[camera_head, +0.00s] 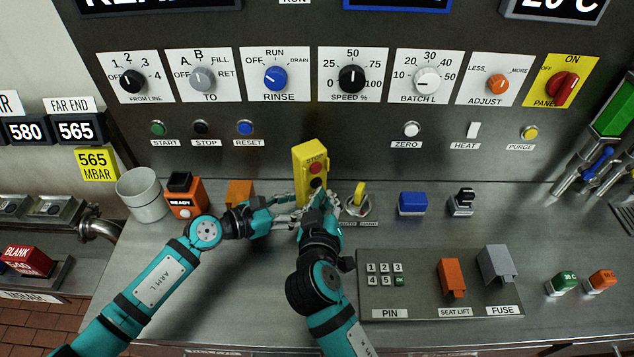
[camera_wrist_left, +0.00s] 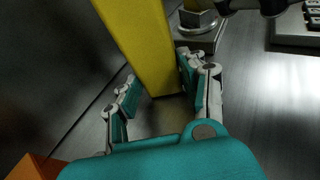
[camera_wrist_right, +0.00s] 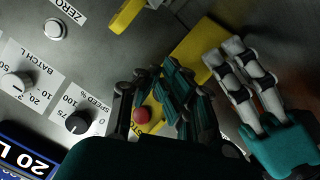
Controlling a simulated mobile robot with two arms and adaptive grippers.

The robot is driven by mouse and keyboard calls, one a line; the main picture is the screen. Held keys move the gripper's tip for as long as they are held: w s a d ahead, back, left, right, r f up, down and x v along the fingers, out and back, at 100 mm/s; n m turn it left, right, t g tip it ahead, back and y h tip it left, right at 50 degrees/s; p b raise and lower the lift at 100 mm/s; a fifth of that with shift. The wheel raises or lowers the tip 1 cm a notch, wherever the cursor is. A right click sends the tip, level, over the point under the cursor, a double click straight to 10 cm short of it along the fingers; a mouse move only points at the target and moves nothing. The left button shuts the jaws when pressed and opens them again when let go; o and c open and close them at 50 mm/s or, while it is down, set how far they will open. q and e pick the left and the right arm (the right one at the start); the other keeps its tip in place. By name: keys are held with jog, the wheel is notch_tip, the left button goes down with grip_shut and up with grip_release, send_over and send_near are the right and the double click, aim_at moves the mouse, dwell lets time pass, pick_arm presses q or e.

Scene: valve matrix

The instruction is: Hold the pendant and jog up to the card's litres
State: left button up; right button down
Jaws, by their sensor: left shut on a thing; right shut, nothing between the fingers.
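The yellow pendant (camera_head: 301,162) stands upright above the counter, with a red STOP button (camera_head: 316,167) near its top. My left gripper (camera_head: 297,218) is shut on its lower part, with a finger on either side in the left wrist view (camera_wrist_left: 160,95). My right gripper (camera_head: 325,193) is shut and empty, its fingertips at the pendant's front just below the STOP button. In the right wrist view its fingers (camera_wrist_right: 172,105) cover part of the pendant's face, so I cannot tell whether they touch a button. No card with litres is clearly readable.
The BATCH L knob (camera_head: 427,80) is on the panel behind. A display reading 20 L (camera_wrist_right: 30,138) shows in the right wrist view. A yellow-handled switch (camera_head: 358,195) stands close right of the pendant. An orange READY box (camera_head: 185,196) and a white cup (camera_head: 142,194) stand left.

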jog(key=shift+w+a+r, duration=0.2)
jog(key=shift+w, duration=0.15)
jog(key=shift+w+a+r, duration=0.15)
jog(key=shift+w, duration=0.2)
dwell(3.0)
jog(key=shift+s+r, duration=0.25)
jog(key=shift+s, duration=0.05)
jog(key=shift+v, duration=0.75)
jog(key=shift+s, duration=0.1)
jog(key=s+d, duration=0.1)
jog(key=s, duration=0.1)
jog(key=s+d, duration=0.1)
jog(key=s, duration=0.1)
jog(key=shift+d, duration=0.35)
dwell(0.8)
jog(key=shift+d, duration=0.1)
dwell(1.1)
